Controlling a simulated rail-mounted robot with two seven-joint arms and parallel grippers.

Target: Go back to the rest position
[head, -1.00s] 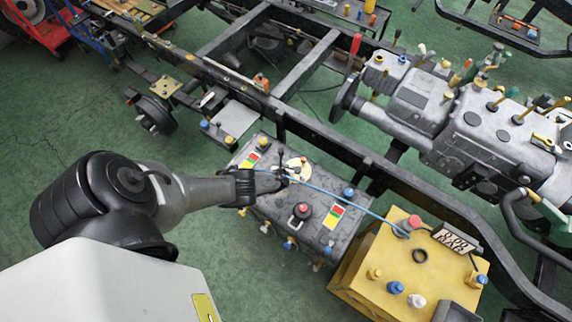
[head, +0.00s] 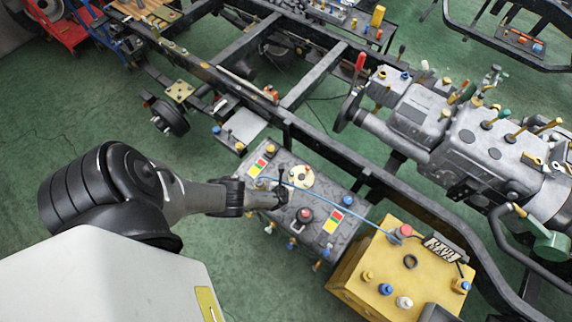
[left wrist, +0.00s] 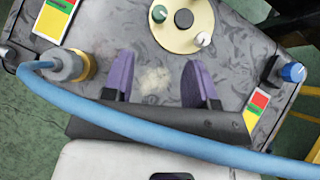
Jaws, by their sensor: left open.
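My left gripper (head: 281,188) reaches in from the left over the near-left part of a grey box (head: 330,190). In the left wrist view its two purple fingers (left wrist: 161,82) are apart, with nothing between them but the box top below. A blue cable (left wrist: 100,119) comes from a brass-coloured fitting (left wrist: 72,66) on the box and crosses in front of the gripper's base in that view. In the head view the cable runs on to a yellow box (head: 378,255). Whether it touches the gripper is unclear. My right gripper is not in view.
The grey box carries a cream disc (left wrist: 182,22) and a red knob (head: 305,215). A dark chassis frame (head: 340,152) runs diagonally behind it. A grey engine and gearbox (head: 460,140) stand at the right. Green floor (head: 70,130) is clear at the left.

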